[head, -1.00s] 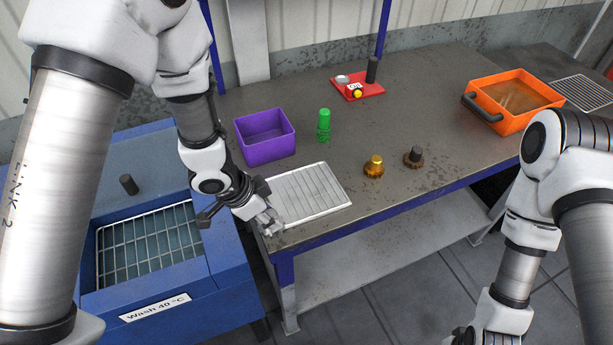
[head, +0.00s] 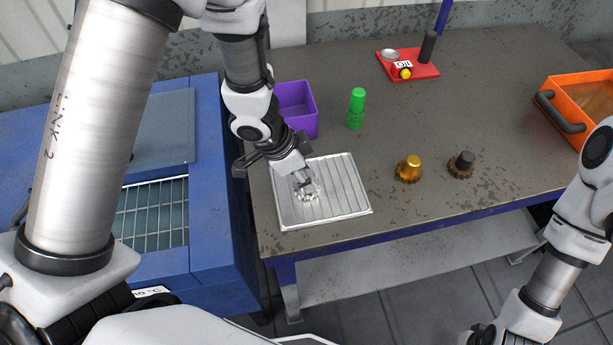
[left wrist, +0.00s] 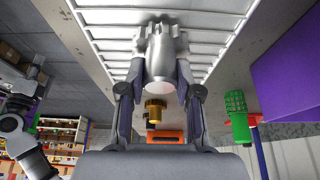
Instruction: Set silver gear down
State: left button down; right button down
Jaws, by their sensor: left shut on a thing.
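My left gripper (head: 303,184) is shut on the silver gear (head: 309,193), over the middle of the ridged metal tray (head: 348,208). In the left wrist view the silver gear (left wrist: 160,48) sits between the fingers, its toothed end toward the tray (left wrist: 95,17). The gear is at or just above the ridges; I cannot tell whether it touches. In the head view the fingers partly hide it. My right arm shows at the right edge, its gripper out of view.
A purple bin (head: 300,108) stands behind the tray. A red tray (head: 412,68) and an orange crate (head: 583,108) are further off. The blue washer (head: 222,235) is at left.

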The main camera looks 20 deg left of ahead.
pick_arm(q)
jog(key=shift+s+a, duration=0.15)
jog(key=shift+a, duration=0.05)
jog(key=c, duration=0.9)
grip_release()
jog(key=shift+c, duration=0.2)
jog(key=shift+o, duration=0.7)
jog(key=shift+f, duration=0.1)
jog(key=shift+d, duration=0.15)
jog(key=shift+r, duration=0.45)
jog(key=p+v, duration=0.6)
jog(key=v, duration=0.5)
jog(key=shift+a+r, duration=0.2)
jog(key=shift+a, duration=0.1)
jog(key=shift+s, duration=0.1)
